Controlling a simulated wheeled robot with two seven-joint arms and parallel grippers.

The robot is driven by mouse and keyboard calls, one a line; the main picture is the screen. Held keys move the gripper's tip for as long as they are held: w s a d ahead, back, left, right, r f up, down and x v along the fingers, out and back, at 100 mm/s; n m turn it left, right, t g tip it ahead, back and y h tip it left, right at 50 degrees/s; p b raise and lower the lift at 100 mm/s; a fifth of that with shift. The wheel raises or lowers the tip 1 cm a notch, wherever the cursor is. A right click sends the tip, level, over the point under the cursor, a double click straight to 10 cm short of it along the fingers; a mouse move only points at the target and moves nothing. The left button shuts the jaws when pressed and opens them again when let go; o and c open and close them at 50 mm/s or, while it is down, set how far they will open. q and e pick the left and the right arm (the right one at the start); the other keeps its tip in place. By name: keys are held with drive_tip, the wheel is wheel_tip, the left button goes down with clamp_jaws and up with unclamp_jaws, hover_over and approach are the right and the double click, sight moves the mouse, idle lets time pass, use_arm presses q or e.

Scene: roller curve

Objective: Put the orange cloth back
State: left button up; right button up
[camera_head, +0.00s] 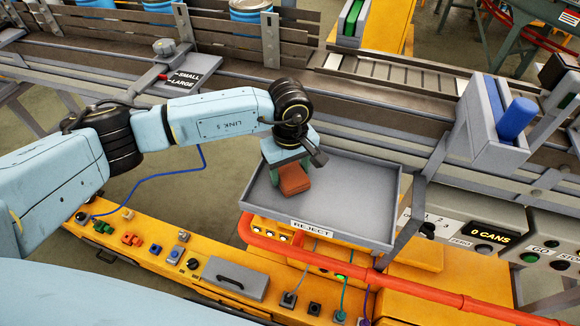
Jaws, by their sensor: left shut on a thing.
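The orange cloth (294,179) is a small folded orange-brown block inside the outline of the grey tray labelled REJECT (365,205). My left gripper (290,174) points down over the tray's left part and is shut on the cloth, with a greenish finger on each side. I cannot tell whether the cloth touches the tray floor or hangs just above it. The gripper hides the cloth's back. My right gripper is not in view.
A yellow console (135,226) with knobs and a grey lidded box (235,278) runs along the front left. An orange-red pipe (420,291) passes before the tray. A conveyor with guard rails and blue cans (250,12) lies behind. A grey bracket with a blue roller (516,118) stands right. The tray's right part is bare.

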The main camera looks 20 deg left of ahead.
sight(290, 171)
use_arm(q)
drive_tip(key=shift+f, duration=0.2)
drive_tip(key=o, duration=0.9)
drive_tip(key=shift+r, duration=0.1)
drive_tip(key=shift+r, duration=0.1)
drive_tip(key=shift+r, duration=0.2)
wheel_tip(290, 171, up, 12)
drive_tip(key=shift+f+b, duration=0.15)
drive_tip(key=shift+b, duration=0.8)
